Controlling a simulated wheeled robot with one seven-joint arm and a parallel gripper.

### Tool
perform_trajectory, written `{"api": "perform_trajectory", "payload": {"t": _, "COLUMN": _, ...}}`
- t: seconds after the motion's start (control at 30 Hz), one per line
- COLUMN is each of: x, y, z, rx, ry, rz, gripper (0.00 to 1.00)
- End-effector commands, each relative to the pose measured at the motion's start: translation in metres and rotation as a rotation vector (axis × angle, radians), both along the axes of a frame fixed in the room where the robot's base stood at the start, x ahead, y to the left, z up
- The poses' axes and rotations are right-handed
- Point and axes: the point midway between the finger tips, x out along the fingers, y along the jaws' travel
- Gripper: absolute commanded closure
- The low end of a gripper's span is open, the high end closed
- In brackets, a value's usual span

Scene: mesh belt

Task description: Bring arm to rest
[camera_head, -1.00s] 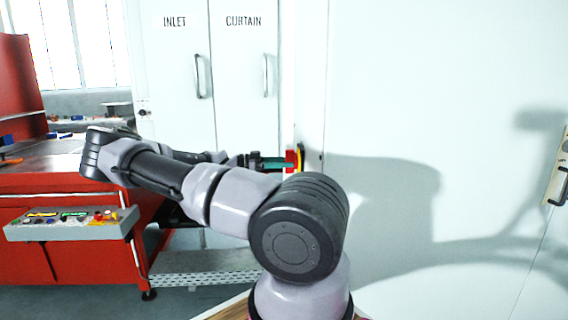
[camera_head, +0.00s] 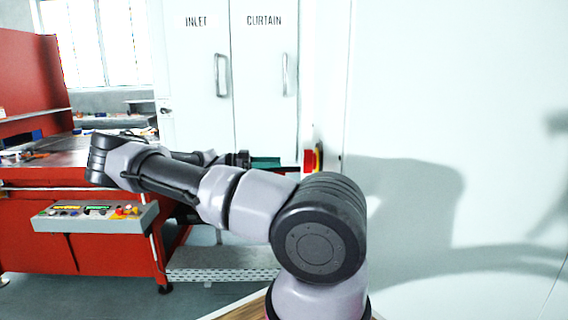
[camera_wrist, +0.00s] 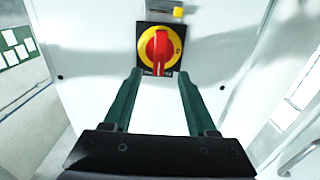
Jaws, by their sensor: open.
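My arm stretches across the head view, bent at the elbow. My gripper (camera_head: 264,162) is partly hidden behind the arm in the head view; its green fingers point right toward a red and yellow switch (camera_head: 313,159) on the white cabinet's side. In the wrist view my gripper (camera_wrist: 160,92) is open, with its two green fingers apart and nothing between them. The rotary switch (camera_wrist: 159,50), a red knob on a yellow disc, is beyond the fingertips with its knob about upright. No contact with it shows.
A white cabinet with doors marked INLET and CURTAIN (camera_head: 236,100) stands behind the arm. A red bench (camera_head: 100,262) with a grey button panel (camera_head: 95,217) is at left. A large white wall (camera_head: 450,90) fills the right. A perforated step (camera_head: 222,275) lies low.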

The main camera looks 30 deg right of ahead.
Motion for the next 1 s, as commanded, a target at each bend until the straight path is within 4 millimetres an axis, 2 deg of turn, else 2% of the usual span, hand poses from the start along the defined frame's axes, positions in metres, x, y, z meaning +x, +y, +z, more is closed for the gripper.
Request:
{"api": "perform_trajectory", "payload": {"t": 0.67, "x": -0.001, "y": 0.002, "z": -0.001, "rx": 0.027, "ry": 0.001, "rz": -0.009, "gripper": 0.43}}
{"api": "perform_trajectory", "payload": {"t": 0.77, "x": -0.011, "y": -0.003, "z": -0.004, "rx": 0.122, "ry": 0.007, "rz": -0.034, "gripper": 0.43}}
{"api": "perform_trajectory", "payload": {"t": 0.9, "x": -0.035, "y": -0.006, "z": -0.014, "rx": 0.372, "ry": 0.022, "rz": -0.076, "gripper": 0.43}}
{"api": "perform_trajectory", "payload": {"t": 1.0, "x": -0.051, "y": -0.001, "z": -0.022, "rx": 0.58, "ry": 0.031, "rz": -0.078, "gripper": 0.43}}
